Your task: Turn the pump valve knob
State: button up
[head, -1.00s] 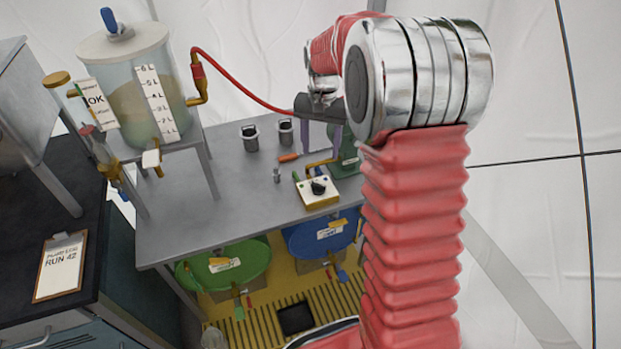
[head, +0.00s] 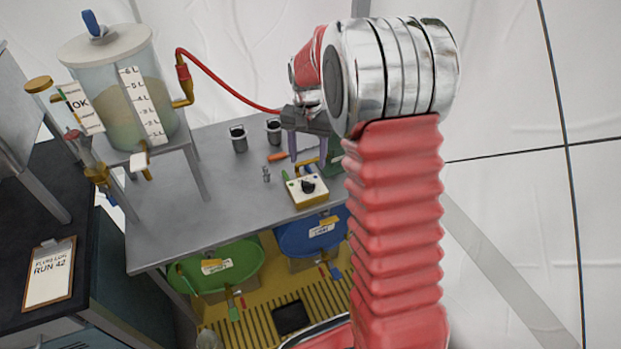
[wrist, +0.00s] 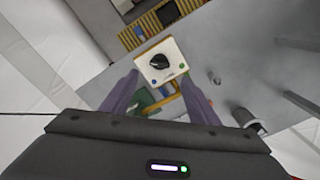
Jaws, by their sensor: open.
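The pump valve knob (head: 308,186) is a black knob on top of a cream box with a yellow base (head: 309,198), on the grey bench. In the wrist view the knob (wrist: 158,62) sits on the box's pale face with small coloured dots at its corners. My gripper (head: 304,160) is over the bench, behind the box in the head view, its purple fingers pointing down. In the wrist view the open fingers (wrist: 160,85) stand apart on either side of the box's lower edge, with nothing held. The knob lies just beyond their tips.
A tank (head: 115,95) with a red hose stands at the left on a grey stand. Two dark-topped cups (head: 239,140) (head: 273,131), an orange piece (head: 277,157) and a small metal fitting (head: 266,174) lie on the bench (head: 190,235). Its front left is clear.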

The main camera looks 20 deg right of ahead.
aim_at(308, 183)
notch_tip(308, 183, down, 10)
jog(key=shift+r, duration=0.2)
jog(key=shift+c, duration=0.6)
